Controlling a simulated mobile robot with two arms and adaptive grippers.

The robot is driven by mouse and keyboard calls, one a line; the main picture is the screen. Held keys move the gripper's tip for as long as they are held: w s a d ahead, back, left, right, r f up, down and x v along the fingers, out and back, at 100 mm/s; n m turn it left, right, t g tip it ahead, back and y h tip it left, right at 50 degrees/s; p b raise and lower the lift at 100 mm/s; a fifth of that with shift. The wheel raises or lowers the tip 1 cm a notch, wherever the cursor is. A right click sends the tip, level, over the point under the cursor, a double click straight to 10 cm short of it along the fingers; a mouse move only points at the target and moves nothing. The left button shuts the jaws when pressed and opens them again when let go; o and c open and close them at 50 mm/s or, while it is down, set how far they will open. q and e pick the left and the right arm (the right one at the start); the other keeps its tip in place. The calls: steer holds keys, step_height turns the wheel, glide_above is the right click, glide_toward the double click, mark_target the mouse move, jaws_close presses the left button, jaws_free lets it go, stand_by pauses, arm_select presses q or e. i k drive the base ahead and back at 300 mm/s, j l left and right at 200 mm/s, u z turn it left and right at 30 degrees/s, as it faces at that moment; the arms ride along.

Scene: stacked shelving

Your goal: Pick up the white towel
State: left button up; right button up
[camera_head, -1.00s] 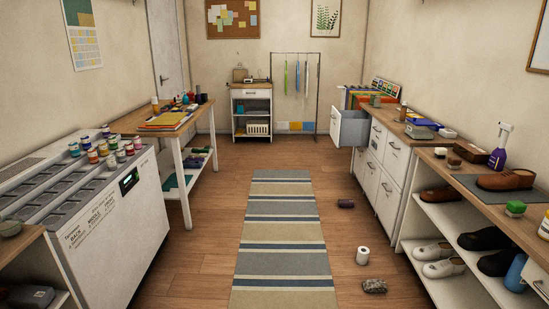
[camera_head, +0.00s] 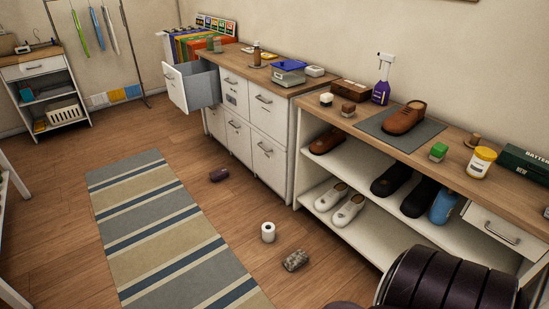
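A narrow white cloth (camera_head: 110,31) hangs on the rack at the back left, beside a blue one (camera_head: 96,29) and a green one (camera_head: 79,33). It looks like a towel, but it is too small to be sure. Neither of my grippers is in view. A dark ribbed part at the bottom right seems to be my own arm.
An open drawer (camera_head: 193,87) juts from the white cabinet. The shoe shelf (camera_head: 345,160) lines the right. The striped rug (camera_head: 165,235) is clear.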

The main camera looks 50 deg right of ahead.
mark_target(293, 262)
steer(key=i+j+z, duration=0.15)
steer(key=i+z, duration=0.25)
steer(key=i, duration=0.2)
steer(key=i+j+z, duration=0.4)
steer(key=i, duration=0.2)
steer(key=i+j+z, duration=0.4)
steer(key=i+l, duration=0.05)
steer(key=i, duration=0.1)
